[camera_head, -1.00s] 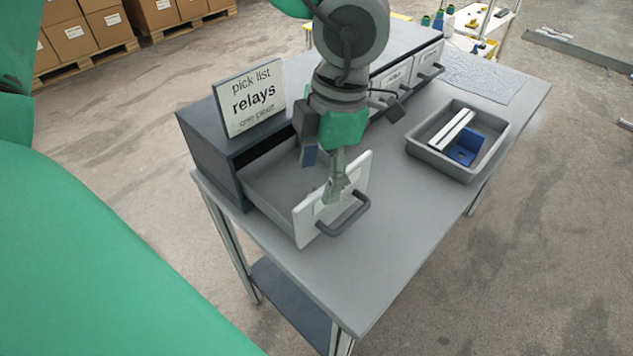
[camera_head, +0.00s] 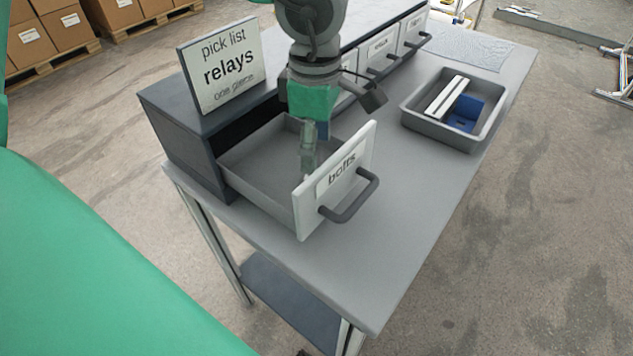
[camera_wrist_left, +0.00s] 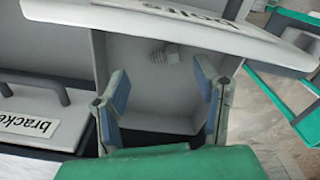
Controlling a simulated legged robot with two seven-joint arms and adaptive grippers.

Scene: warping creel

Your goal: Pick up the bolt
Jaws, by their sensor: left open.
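The bolt (camera_wrist_left: 165,54) is a small grey piece lying on the floor of the open drawer, near its front panel, in the left wrist view. In the head view I cannot make it out; my gripper and the drawer front hide that part. The drawer (camera_head: 262,167) has a white front labelled "bolts" and a dark handle. My left gripper (camera_head: 309,160) points down over the drawer, just behind its front. In the left wrist view my gripper (camera_wrist_left: 162,88) is open, with blue-padded fingers apart and nothing between them; the bolt lies beyond the fingertips.
A sign (camera_head: 222,70) reading "pick list relays one piece" stands on the dark drawer cabinet (camera_head: 168,125). Other closed drawers line up behind my arm. A grey tray (camera_head: 425,125) with white bars and a blue piece sits at the right. The front tabletop (camera_head: 400,210) is clear.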

